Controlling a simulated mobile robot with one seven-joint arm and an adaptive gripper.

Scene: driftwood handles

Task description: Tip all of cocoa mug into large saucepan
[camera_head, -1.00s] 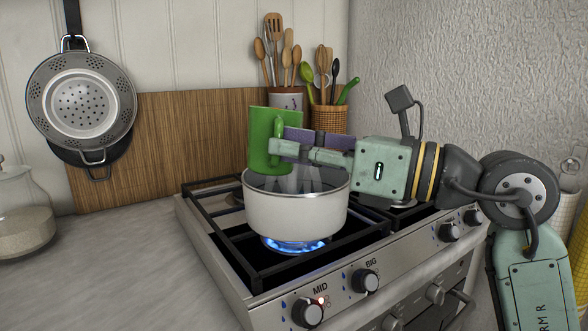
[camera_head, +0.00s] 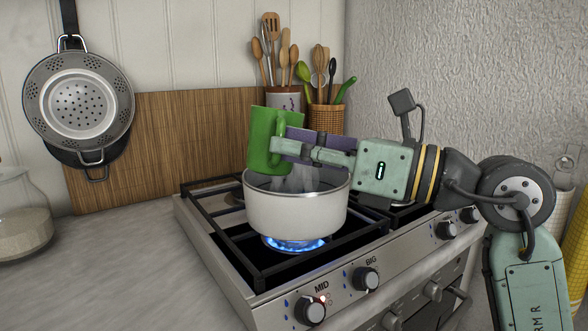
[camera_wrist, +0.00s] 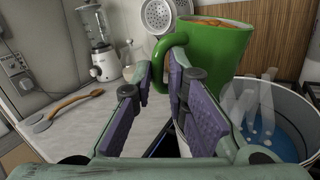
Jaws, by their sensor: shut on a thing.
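The green cocoa mug (camera_head: 262,140) is above the left rear part of the large saucepan's rim, slightly tilted. In the wrist view the mug (camera_wrist: 215,55) shows orange-brown contents near its rim. My gripper (camera_head: 285,147) is shut on the mug's handle; its purple-padded fingers (camera_wrist: 160,90) show in the wrist view. The white large saucepan (camera_head: 295,213) stands on a lit burner with blue flame. In the wrist view bluish liquid shows inside the saucepan (camera_wrist: 300,103), with pale steam rising. No stream from the mug is visible.
The stove (camera_head: 262,305) has black grates and front knobs. Behind it stand utensil crocks (camera_head: 327,119) near the textured wall. A glass jar (camera_head: 20,215) is on the counter at left. A colander (camera_head: 80,105) hangs on the wall. The counter between is clear.

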